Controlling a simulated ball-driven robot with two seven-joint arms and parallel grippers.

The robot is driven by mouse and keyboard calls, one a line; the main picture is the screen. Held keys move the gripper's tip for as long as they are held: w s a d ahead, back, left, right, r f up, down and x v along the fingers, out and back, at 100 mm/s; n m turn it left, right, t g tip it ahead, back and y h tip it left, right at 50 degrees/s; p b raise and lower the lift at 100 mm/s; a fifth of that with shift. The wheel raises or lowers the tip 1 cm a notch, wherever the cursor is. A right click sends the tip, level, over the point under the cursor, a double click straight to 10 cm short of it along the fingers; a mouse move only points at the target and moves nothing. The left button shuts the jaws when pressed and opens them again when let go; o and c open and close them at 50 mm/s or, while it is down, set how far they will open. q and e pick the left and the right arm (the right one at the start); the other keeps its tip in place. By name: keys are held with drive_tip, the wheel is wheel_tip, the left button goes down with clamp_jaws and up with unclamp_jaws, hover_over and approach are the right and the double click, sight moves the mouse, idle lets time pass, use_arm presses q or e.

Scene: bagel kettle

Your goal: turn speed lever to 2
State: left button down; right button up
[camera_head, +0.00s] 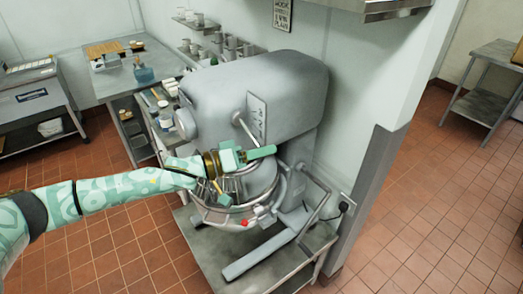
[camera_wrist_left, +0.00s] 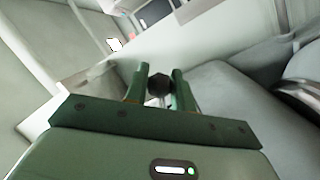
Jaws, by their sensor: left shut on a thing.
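The large grey mixer (camera_head: 255,85) stands on a metal table, with its speed lever (camera_head: 247,131) on the side of its head, beside a pale plate (camera_head: 257,115) with dark marks. The lever's rod slants down and right from its pivot to my left gripper (camera_head: 262,152). In the left wrist view, the green fingers of my left gripper (camera_wrist_left: 158,82) stand on either side of a dark round knob (camera_wrist_left: 158,85), and the gripper is shut on it. In the head view the fingers hide the knob. The plate's markings are too small to read. My right gripper is not in view.
The mixer's bowl (camera_head: 230,212) with its wire guard is below my left gripper. A grey wall edge (camera_head: 357,205) stands close on the right. Shelves with cups (camera_head: 232,47) are behind the mixer. Tiled floor (camera_head: 420,220) is open at the right.

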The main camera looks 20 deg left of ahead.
sight(264, 140)
use_arm(q)
drive_tip(key=r+n+p, duration=0.1)
drive_tip(key=p, duration=0.1)
drive_tip(key=r+n+p, duration=0.1)
drive_tip(key=p, duration=0.1)
drive_tip(key=r+n+p, duration=0.1)
drive_tip(key=r+p, duration=0.1)
drive_tip(key=shift+s+d+n+t+p, duration=0.25)
drive_tip(key=shift+d+n+t+p, duration=0.05)
drive_tip(key=shift+d+t, duration=0.1)
drive_tip(key=shift+r+n+t+h+p, duration=0.25)
drive_tip(key=shift+n+t+h+p, duration=0.05)
drive_tip(key=shift+n+p, duration=0.2)
drive_tip(key=shift+a+f, duration=0.1)
drive_tip(key=c, duration=1.5)
unclamp_jaws()
drive_tip(key=shift+b+v, duration=2.2)
drive_tip(key=shift+v, duration=6)
